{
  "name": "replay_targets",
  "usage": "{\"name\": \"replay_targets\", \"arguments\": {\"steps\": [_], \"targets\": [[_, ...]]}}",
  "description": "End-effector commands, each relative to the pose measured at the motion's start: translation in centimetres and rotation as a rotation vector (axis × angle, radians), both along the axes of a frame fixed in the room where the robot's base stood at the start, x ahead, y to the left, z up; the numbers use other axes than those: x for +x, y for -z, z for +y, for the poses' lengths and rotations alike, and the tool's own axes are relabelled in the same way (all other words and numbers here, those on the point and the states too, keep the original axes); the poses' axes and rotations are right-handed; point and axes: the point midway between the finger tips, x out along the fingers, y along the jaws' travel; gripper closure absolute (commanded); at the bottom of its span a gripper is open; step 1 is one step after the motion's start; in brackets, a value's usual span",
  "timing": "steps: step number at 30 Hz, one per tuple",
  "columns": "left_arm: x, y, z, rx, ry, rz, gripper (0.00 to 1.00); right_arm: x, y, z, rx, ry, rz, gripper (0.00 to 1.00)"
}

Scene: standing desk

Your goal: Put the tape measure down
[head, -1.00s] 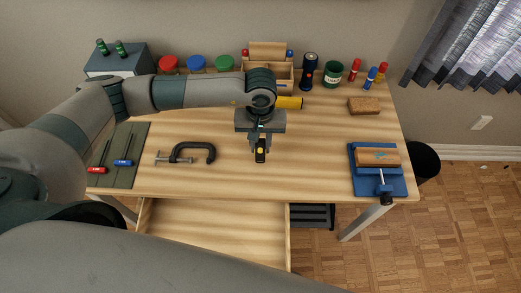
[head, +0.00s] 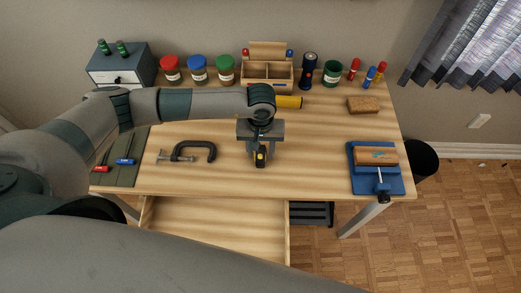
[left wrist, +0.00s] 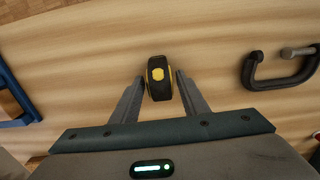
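The tape measure (head: 260,157), black with yellow parts, is over the middle of the desk near its front edge and appears to rest on the wood. In the left wrist view the tape measure (left wrist: 159,76) stands between the fingertips of my left gripper (left wrist: 160,80). A narrow gap shows on each side of it, so the gripper looks open around it. In the head view the left gripper (head: 260,150) points down over it and hides part of it. My right gripper is not in view.
A black clamp (head: 190,152) lies to the left, with a green mat (head: 126,172) holding screwdrivers beyond it. Jars and a wooden organizer (head: 268,74) line the back. An open drawer (head: 215,225) juts out in front. Desk right of the gripper is clear.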

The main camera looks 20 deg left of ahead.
Motion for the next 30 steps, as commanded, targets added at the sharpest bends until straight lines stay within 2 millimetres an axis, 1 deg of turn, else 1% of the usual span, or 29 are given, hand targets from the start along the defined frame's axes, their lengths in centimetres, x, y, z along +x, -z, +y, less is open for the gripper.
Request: {"name": "replay_targets", "arguments": {"steps": [9,14,16,20,23,30], "targets": [[0.0,-0.1,0.0,0.0,0.0,0.0,0.58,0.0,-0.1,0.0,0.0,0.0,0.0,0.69],[0.0,-0.5,0.0,0.0,0.0,0.0,0.58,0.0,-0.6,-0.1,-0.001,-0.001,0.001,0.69],[0.1,-0.7,0.0,0.0,0.001,-0.002,0.58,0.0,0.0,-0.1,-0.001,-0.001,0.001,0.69],[0.1,-2.3,0.0,-0.001,0.002,-0.003,0.58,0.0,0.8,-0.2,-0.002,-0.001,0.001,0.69],[0.2,-3.9,0.0,-0.002,0.002,-0.005,0.58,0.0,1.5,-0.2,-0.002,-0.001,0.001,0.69],[0.1,-8.3,0.0,-0.001,0.002,-0.004,0.58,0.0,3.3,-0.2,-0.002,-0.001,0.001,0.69]]}}
